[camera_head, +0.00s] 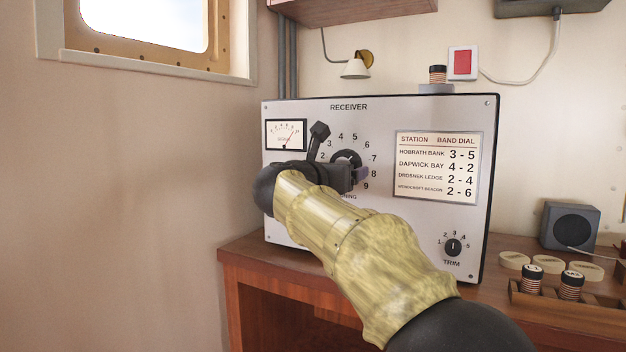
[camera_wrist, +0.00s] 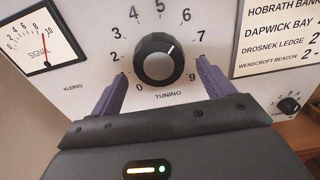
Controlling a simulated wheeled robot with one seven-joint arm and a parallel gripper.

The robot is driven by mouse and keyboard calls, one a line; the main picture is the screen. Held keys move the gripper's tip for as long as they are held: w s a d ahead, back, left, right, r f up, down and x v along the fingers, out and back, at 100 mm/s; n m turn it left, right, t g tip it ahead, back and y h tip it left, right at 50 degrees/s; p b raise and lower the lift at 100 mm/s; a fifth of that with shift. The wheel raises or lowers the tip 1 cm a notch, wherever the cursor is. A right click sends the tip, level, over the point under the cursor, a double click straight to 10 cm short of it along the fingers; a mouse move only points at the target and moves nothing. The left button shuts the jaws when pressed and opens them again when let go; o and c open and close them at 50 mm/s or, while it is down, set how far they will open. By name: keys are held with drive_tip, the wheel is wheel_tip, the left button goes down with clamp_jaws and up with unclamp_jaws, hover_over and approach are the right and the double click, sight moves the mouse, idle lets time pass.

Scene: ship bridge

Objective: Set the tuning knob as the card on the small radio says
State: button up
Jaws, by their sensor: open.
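The tuning knob (camera_wrist: 158,62) is black and round on the pale receiver panel (camera_head: 290,225), inside a ring of numbers. In the wrist view its white mark points up and right, between 6 and 7. In the head view the knob (camera_head: 346,158) is partly hidden by my gripper. My gripper (camera_wrist: 160,67) is open, with purple fingers on either side of the knob; I cannot tell whether they touch it. A station card (camera_head: 437,167) on the receiver reads Hobrath Bank 3-5, Dapwick Bay 4-2, Drosnek Ledge 2-4 and Wendcroft Beacon 2-6. No card shows on the small grey speaker box (camera_head: 571,226).
A smaller trim knob (camera_head: 453,247) is at the receiver's lower right, its mark near 3. A signal meter (camera_head: 286,134) is at upper left. Round tags (camera_head: 514,260) and banded cylinders (camera_head: 532,280) in a wooden rack are on the wooden desk (camera_head: 245,250) at right.

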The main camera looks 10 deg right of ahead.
drive_tip(key=v, duration=1.6)
drive_tip(key=shift+p, duration=0.35)
drive_tip(key=shift+s+a, duration=0.1)
drive_tip(key=w+f+n+t+y, duration=0.4)
drive_tip(key=w+f+n+y, duration=0.35)
drive_tip(key=n, duration=1.05)
wheel_tip(320, 180, down, 15)
drive_tip(key=n+g+y, duration=0.4)
drive_tip(key=n, duration=0.7)
drive_tip(key=s+d+f+n+g, duration=0.5)
drive_tip(key=s+f+n+g, duration=0.15)
drive_tip(key=s+f, duration=0.55)
drive_tip(key=s+d+f+n+g, duration=0.55)
drive_tip(key=s+f+n, duration=0.25)
drive_tip(key=s+f, duration=0.4)
wheel_tip(320, 180, up, 37)
drive_tip(key=w+p, duration=0.1)
drive_tip(key=p, duration=3.7)
drive_tip(key=shift+w+h, duration=0.15)
drive_tip(key=shift+h, duration=0.3)
